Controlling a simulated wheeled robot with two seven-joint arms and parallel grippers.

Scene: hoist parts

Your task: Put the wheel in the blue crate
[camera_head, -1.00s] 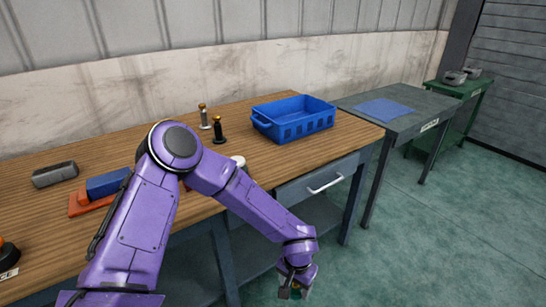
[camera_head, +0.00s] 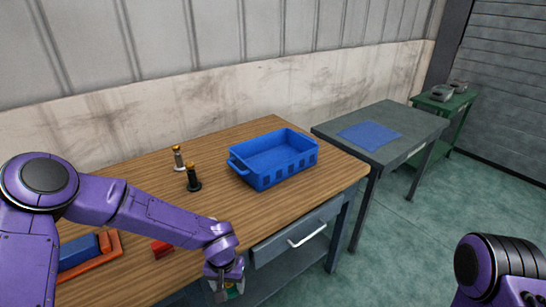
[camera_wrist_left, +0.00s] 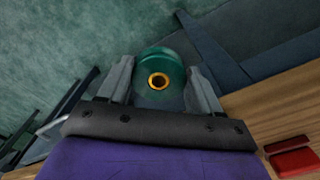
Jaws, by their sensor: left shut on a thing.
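The wheel is green with an orange-rimmed hub in the left wrist view (camera_wrist_left: 158,80); only a small part of it shows at the bottom of the head view (camera_head: 237,287). My left gripper (camera_head: 228,286) is shut on the wheel, with one finger on each side of it. It holds the wheel off the table's front edge, by the drawer. The blue crate (camera_head: 262,177) stands on the wooden table at its right end, farther back than the gripper. Its visible inside is empty. Part of my right arm shows at the lower right; its gripper is out of view.
Two small posts, one pale (camera_head: 178,160) and one black (camera_head: 193,179), stand left of the crate. A red block (camera_head: 162,248) and a blue block in an orange holder (camera_head: 80,253) lie nearer. A grey table (camera_head: 400,125) with a blue mat (camera_head: 369,135) stands to the right.

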